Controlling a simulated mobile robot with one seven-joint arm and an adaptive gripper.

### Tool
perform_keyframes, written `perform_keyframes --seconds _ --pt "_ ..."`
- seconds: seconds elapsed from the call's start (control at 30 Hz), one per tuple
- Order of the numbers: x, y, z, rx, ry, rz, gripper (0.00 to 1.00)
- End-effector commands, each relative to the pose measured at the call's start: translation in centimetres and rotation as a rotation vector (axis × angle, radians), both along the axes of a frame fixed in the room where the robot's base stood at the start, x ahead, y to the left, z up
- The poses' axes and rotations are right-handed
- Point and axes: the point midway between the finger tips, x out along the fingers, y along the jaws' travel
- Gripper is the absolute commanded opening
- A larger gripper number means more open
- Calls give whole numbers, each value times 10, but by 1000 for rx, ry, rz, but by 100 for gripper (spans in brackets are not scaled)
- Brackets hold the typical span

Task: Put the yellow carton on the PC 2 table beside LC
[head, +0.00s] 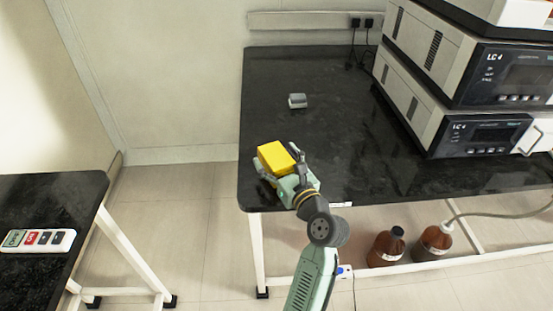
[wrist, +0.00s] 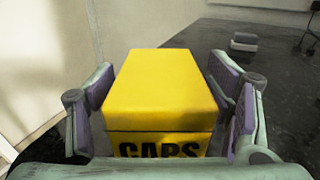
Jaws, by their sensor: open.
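The yellow carton (head: 275,157) is at the front left corner of the black table (head: 300,75) that bears the LC stack. In the wrist view the carton (wrist: 160,90) shows its yellow top and dark "CAPS" lettering on the near side. My gripper (head: 279,172) is around it, with one finger on each side. In the wrist view my gripper (wrist: 165,100) is open, with a narrow gap visible beside the carton. The carton's underside is hidden, so its contact with the table top is not directly visible.
The LC units (head: 478,133) are stacked at the right of the table. A small grey object (head: 297,101) lies behind the carton. Brown bottles (head: 386,247) stand below the table. Another black table (head: 50,200) at left bears a labelled strip (head: 38,240). The table's middle is clear.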

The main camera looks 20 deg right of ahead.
Motion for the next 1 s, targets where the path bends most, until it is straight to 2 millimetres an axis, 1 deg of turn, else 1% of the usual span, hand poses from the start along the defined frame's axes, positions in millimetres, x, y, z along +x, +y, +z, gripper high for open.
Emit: perform_keyframes --seconds 0.07,0.17,0.4,0.5,0.6,0.77,1.0 --pt "-7 -1 -1 0 0 -2 73" --pt "-23 -3 -2 -1 -1 -3 73" --pt "-75 -9 -2 -2 0 -3 73" --pt "-94 -11 -2 -2 0 -4 73" --pt "-107 -13 -1 -2 0 -3 73" --pt "-118 -14 0 -2 0 -1 73" --pt "-119 -13 1 -4 -1 1 73"
